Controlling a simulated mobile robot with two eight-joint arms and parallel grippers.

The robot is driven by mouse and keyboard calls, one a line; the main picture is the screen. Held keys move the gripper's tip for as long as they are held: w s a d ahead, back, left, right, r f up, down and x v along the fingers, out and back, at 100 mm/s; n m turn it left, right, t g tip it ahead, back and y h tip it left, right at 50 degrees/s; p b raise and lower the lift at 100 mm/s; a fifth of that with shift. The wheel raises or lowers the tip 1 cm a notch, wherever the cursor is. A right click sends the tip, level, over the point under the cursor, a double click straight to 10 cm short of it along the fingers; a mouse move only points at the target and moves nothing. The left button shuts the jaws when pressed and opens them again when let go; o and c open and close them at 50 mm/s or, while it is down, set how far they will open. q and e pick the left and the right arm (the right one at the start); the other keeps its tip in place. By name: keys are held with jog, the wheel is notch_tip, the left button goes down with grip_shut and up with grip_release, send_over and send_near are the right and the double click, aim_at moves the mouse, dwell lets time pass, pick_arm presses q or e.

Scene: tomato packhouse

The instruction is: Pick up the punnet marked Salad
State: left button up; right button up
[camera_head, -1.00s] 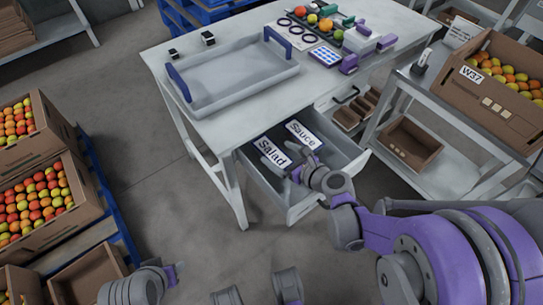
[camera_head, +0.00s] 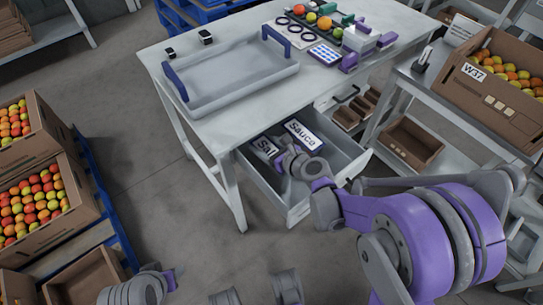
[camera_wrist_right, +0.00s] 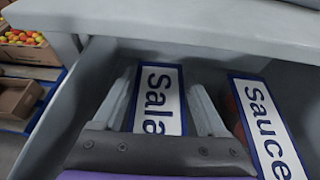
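The Salad punnet (camera_head: 263,146) lies in the open drawer (camera_head: 298,210) under the table, its blue-edged white label up and partly hidden by my right gripper (camera_head: 281,158). The Sauce punnet (camera_head: 301,134) lies beside it on the right. In the right wrist view, the two fingers of my right gripper (camera_wrist_right: 163,108) stand apart on either side of the Salad label (camera_wrist_right: 158,95). The Sauce label (camera_wrist_right: 266,125) is right of the right finger. Whether the fingers touch the punnet is unclear. My left gripper (camera_head: 172,276) is low at the left, its fingers unclear.
A grey tray (camera_head: 235,88) with blue handles stands on the table (camera_head: 160,56) above the drawer. The drawer walls close in around my right gripper. A shelf cart with a W37 tomato box (camera_head: 500,118) stands right; tomato crates (camera_head: 75,222) stand left.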

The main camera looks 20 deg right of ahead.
jog(key=c, duration=0.8)
jog(key=shift+r, duration=0.1)
